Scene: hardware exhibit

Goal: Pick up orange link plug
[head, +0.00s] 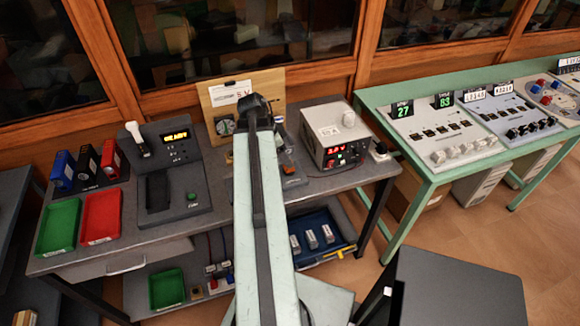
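I cannot make out the orange link plug for sure. A small orange-brown patch (288,168) shows just right of my arm, on the grey bench in front of the upright wooden board (216,98). It is too small to name, and my arm covers part of that spot. My gripper (255,108) is the dark end of the pale green arm, in front of the board. Its fingers cannot be made out, nor whether it holds anything.
On the grey bench (215,208), a power supply (335,130) stands right of my arm. A red tray (101,217), green tray (59,228) and dark tester (178,180) stand left. The lower shelf holds small blocks and a blue tray (335,218). A dark stool (460,290) stands front right.

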